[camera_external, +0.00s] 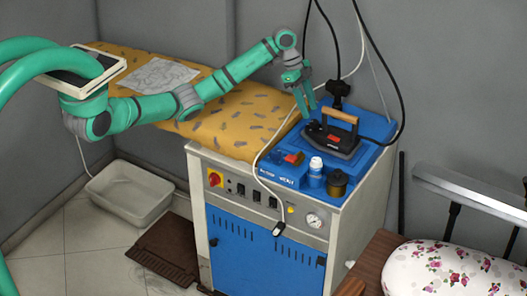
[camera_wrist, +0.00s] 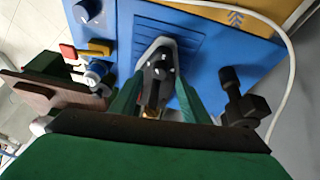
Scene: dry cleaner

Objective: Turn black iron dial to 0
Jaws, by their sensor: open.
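The black iron (camera_external: 341,142) with a wooden handle rests on the blue top of the ironing station. In the wrist view the iron (camera_wrist: 158,45) shows its grey pointed front and a black upper part between my fingers. I cannot make out a separate dial or its marks; small light spots show on the black part. My gripper (camera_external: 307,108) is above the blue top, to the left of the iron's handle in the external view. In the wrist view my gripper (camera_wrist: 160,77) has its two green fingers apart, one on each side of the iron's black part. Contact cannot be told.
A bottle (camera_external: 315,172) and a dark jar (camera_external: 337,183) stand at the station's front edge, near a red block (camera_external: 292,158). A black post (camera_external: 338,91) with cables rises behind the iron. A padded yellow board (camera_external: 222,120) lies to the left.

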